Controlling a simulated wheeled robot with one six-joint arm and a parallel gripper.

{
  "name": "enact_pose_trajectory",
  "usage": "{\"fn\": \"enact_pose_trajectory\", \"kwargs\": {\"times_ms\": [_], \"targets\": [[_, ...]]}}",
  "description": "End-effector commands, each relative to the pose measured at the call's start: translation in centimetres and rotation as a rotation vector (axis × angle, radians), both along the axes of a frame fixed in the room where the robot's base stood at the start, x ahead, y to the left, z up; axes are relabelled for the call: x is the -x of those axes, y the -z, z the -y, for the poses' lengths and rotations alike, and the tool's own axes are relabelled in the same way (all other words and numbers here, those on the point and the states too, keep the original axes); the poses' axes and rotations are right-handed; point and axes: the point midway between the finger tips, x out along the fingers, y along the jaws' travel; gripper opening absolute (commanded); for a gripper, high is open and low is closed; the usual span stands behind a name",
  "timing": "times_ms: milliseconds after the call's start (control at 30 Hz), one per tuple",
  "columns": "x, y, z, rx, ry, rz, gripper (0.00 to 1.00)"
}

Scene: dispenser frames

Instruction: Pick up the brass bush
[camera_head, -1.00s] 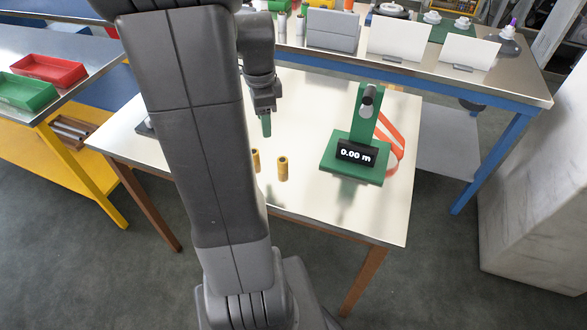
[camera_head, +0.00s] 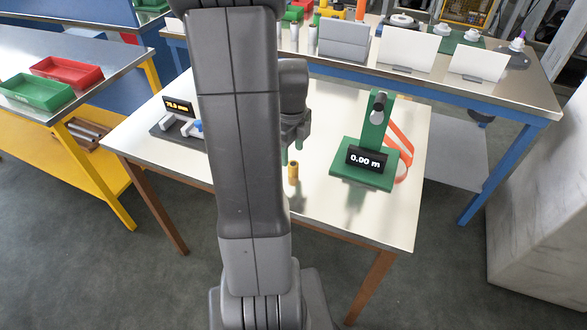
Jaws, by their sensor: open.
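One brass bush (camera_head: 293,171) stands upright on the white table, just right of my arm. A second bush is not visible now; my arm covers the area to the left of the visible one.
A green stand with a "0.00 m" display (camera_head: 363,165) is right of the bush, with an orange strap (camera_head: 402,150) behind it. A grey device with a lit display (camera_head: 178,107) is at the table's left. The table's front right is clear.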

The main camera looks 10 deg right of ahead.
Motion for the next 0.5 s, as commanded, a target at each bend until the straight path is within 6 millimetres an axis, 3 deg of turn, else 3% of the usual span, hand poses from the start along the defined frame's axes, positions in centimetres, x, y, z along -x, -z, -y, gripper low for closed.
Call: {"fn": "enact_pose_trajectory", "kwargs": {"times_ms": [267,500], "targets": [[0.1,2.0,0.1,0.000,0.000,-0.003,0.53],[0.2,5.2,0.4,-0.001,0.000,-0.004,0.53]]}}
